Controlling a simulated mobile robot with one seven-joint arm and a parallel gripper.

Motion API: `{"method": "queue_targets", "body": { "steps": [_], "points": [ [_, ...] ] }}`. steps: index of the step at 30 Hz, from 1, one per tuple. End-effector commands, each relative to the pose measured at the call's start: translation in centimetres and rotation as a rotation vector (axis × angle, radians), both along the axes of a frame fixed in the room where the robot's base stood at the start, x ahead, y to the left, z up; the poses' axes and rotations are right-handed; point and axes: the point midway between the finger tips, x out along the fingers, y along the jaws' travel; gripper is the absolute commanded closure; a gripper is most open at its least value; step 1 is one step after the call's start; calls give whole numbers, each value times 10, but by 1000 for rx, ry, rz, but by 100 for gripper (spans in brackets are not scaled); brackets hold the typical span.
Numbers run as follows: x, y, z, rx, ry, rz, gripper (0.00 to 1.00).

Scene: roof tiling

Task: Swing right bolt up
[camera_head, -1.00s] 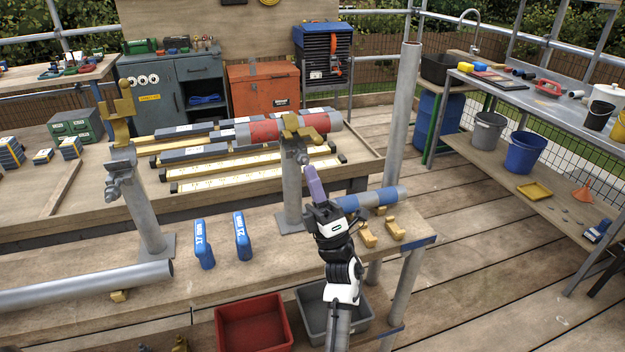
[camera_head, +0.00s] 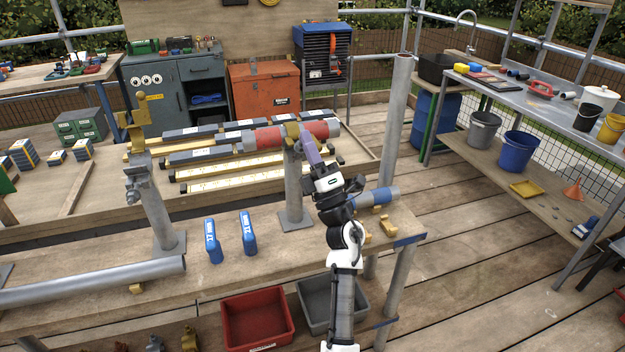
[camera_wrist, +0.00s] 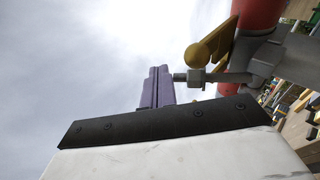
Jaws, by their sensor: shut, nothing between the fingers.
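The right post (camera_head: 292,195) carries a clamp at its top, with a gold flap (camera_head: 292,130) at the red and grey tube (camera_head: 318,130). In the wrist view the right bolt (camera_wrist: 222,77) is a grey rod with a nut at its end, sticking out from the clamp body (camera_wrist: 266,60) beside the gold flap (camera_wrist: 222,45). My gripper (camera_head: 308,147) has purple fingers, shut and empty, close by the right post's top. In the wrist view the fingers (camera_wrist: 157,85) are just left of the nut; I cannot tell whether they touch it. In the head view the gripper hides the bolt.
The left post (camera_head: 160,205) has an open gold clamp (camera_head: 148,108). Two blue tools (camera_head: 248,233) stand on the bench (camera_head: 100,260). A blue and grey tube (camera_head: 378,197) and gold parts (camera_head: 388,228) lie to the right. Red (camera_head: 257,318) and grey (camera_head: 325,303) bins are below.

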Motion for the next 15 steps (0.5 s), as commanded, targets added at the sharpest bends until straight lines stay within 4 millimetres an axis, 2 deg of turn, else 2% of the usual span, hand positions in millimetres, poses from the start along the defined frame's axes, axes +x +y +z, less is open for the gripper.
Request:
{"method": "queue_targets", "body": {
  "steps": [2, 15],
  "points": [
    [3, -1, 9, -21, 54, -8, 100],
    [16, 5, 12, -19, 60, 1, 100]
  ]
}}
